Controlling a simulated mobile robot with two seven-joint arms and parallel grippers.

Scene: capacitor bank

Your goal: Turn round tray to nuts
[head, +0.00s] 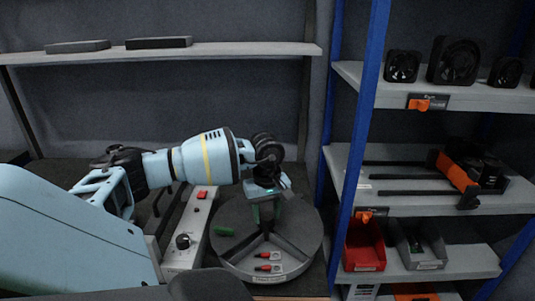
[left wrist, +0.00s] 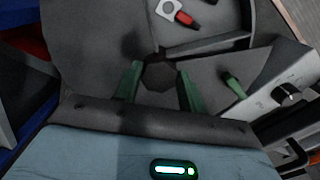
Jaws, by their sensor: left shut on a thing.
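The round tray (head: 228,256) is a grey turntable with raised dividers, in the lower middle of the head view. Its front compartment holds red-tipped parts (head: 268,268) above a white label too small to read. A green part (head: 222,231) lies in the left compartment. My left gripper (head: 266,212) reaches down to the tray's middle. In the left wrist view its green fingers (left wrist: 158,85) are shut on the dark centre knob (left wrist: 160,73). The tray's rear is hidden behind my gripper. No nuts can be made out. My right gripper is not in view.
A control box (head: 187,238) with a red switch and black knob stands just left of the tray. A blue rack post (head: 362,150) rises close on the right, with a red bin (head: 364,247) and grey bin (head: 421,246) behind it. A wall shelf (head: 230,49) spans the back.

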